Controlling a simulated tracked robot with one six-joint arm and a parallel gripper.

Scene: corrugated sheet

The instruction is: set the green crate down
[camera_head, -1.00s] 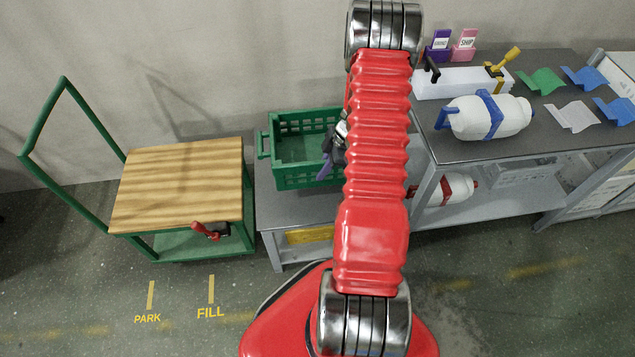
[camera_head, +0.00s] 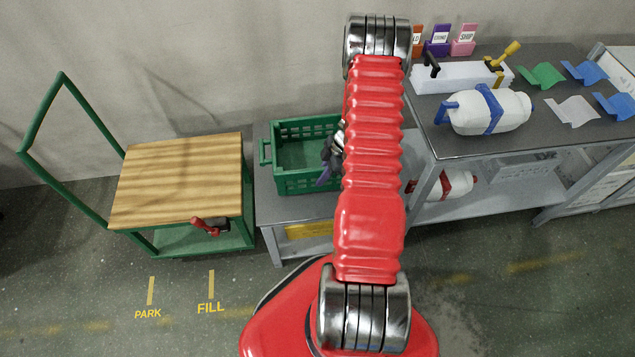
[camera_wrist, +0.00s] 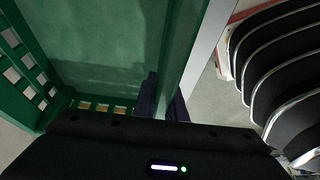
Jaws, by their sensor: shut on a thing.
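The green crate (camera_head: 296,184) is an empty open box with slotted walls and a handle on its left end. It is at the left end of the low grey bench (camera_head: 285,210), on or just above its top; I cannot tell whether its base touches. My gripper (camera_head: 333,152) is at the crate's right side, partly hidden by my red arm. In the wrist view, my gripper's dark fingers (camera_wrist: 165,98) are shut on the rim of the crate (camera_wrist: 110,35). The crate looks about level. Its right end is hidden behind my arm.
A green cart (camera_head: 180,185) with a wooden top stands left of the bench. On the right, a higher grey table (camera_head: 480,140) holds a white bottle with blue bands (camera_head: 490,110) and coloured sheets. A red-banded white bottle (camera_head: 455,185) is on the shelf below.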

